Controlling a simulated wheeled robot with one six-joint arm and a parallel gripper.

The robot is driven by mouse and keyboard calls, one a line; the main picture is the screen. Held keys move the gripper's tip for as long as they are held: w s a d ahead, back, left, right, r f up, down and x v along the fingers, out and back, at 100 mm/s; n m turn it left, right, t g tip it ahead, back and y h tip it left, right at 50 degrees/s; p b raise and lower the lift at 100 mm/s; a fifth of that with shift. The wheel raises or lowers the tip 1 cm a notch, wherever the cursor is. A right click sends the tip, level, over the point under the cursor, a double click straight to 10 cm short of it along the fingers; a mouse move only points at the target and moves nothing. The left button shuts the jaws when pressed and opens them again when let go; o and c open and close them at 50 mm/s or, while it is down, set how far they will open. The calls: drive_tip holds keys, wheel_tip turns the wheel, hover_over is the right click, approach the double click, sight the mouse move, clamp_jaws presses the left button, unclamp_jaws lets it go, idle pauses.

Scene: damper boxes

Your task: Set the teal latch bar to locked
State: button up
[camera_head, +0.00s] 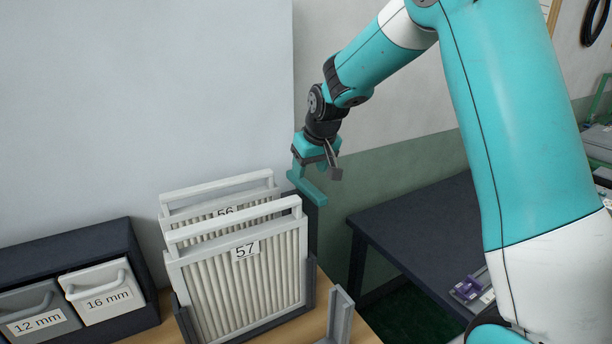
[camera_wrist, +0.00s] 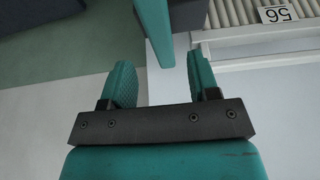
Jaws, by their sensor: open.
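The teal latch bar (camera_head: 309,190) is at the far right corner of the filter rack, by its dark grey post (camera_head: 313,222). It slopes down to the right in the head view. In the wrist view the bar (camera_wrist: 154,28) comes in from the top, its end between my fingertips, with gaps visible on both sides. My gripper (camera_head: 305,168) is just above the bar, pointing down. In the wrist view my gripper (camera_wrist: 160,62) is open, with nothing clamped. Part of the bar is hidden behind my gripper in the head view.
Filter panels labelled 57 (camera_head: 245,280) and 56 (camera_head: 218,200) stand in the rack left of the bar. Drawers marked 12 mm (camera_head: 38,310) and 16 mm (camera_head: 103,290) are at the left. A dark table (camera_head: 415,220) stands at the right. A pale wall is behind.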

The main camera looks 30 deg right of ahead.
sight(305, 183)
drive_tip(key=shift+p+x, duration=0.5)
drive_tip(key=shift+x, duration=2.1)
